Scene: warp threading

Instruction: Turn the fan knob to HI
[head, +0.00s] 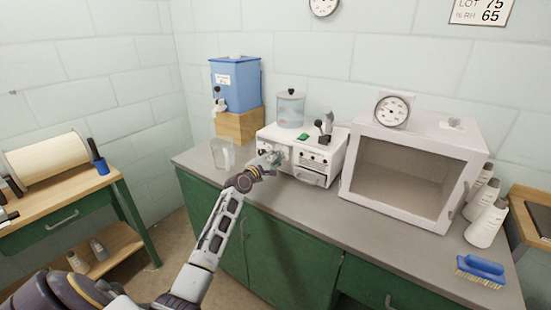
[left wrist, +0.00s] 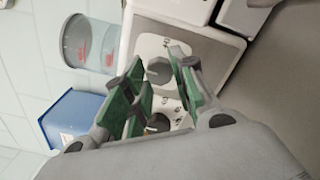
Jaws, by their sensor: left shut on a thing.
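The white bench machine (head: 313,152) stands on the counter with dials and small controls on its front. My left gripper (head: 272,160) is at the left part of that front and hides some of it. In the left wrist view a grey round knob (left wrist: 158,70) on a pale plate lies between the green-padded fingertips (left wrist: 162,68), and the gripper is shut on it. A second knob (left wrist: 157,122) shows lower down, partly behind the fingers. The marks around the knobs are too small to read, so I cannot tell the pointer setting. My right gripper is not in view.
A glass beaker (head: 222,153) stands left of the machine. A blue water tank (head: 236,83) sits on a wooden block behind. A clear jar (head: 290,108) is on the machine. A glass-fronted cabinet (head: 460,156) stands close on the right. The counter front (head: 310,207) is clear.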

